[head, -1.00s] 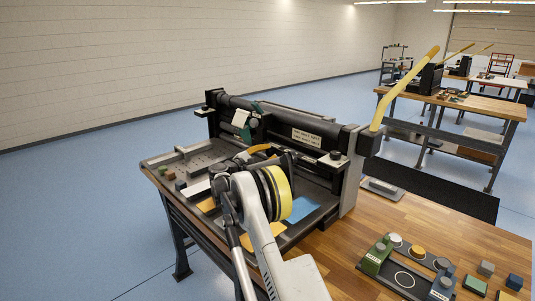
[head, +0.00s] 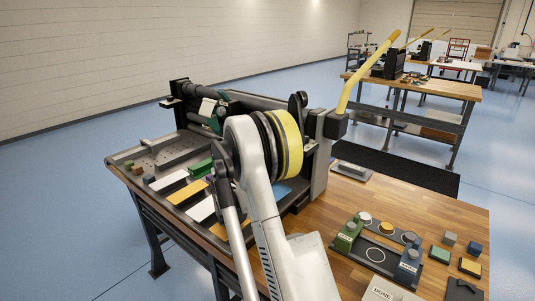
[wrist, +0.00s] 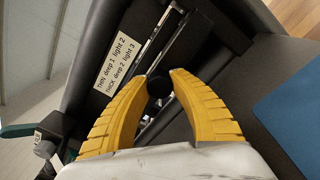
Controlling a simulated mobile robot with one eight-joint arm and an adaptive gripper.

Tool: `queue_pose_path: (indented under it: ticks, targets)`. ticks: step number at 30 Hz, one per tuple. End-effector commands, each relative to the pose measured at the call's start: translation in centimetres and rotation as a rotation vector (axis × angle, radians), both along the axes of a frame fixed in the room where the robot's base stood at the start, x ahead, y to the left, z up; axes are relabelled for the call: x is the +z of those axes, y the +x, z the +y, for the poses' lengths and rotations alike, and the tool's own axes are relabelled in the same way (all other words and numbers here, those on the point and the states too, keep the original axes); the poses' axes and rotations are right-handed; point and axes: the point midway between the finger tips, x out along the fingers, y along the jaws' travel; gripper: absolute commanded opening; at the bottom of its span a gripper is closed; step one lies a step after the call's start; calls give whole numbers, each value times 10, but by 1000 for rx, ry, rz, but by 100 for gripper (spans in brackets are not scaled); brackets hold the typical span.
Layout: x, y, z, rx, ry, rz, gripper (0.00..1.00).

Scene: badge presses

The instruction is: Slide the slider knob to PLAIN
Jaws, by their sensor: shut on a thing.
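In the wrist view the two yellow fingers of my gripper (wrist: 166,77) are closed around a dark round knob (wrist: 158,88), which sits on a slotted metal rail (wrist: 150,55) on the black press. My gripper is shut on this knob. I cannot read a PLAIN mark in either view. In the head view the badge press (head: 319,180) stands on the bench, and my arm hides the knob and fingertips.
A white label (wrist: 117,62) with THIN and THICK settings lies beside the rail. A yellow lever (head: 368,70) rises at the press's right. Coloured strips (head: 187,193) lie at its front left. A dark tray (head: 378,254) and several small blocks lie on the right bench.

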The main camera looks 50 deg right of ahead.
Motion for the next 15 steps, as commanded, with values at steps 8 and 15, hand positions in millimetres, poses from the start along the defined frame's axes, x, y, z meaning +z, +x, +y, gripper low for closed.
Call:
queue_pose_path:
  ticks: [8,15]
  targets:
    - [-2,-5,-1,-11,4,-2,29]
    - [-1,-3,-1,-8,3,-1,52]
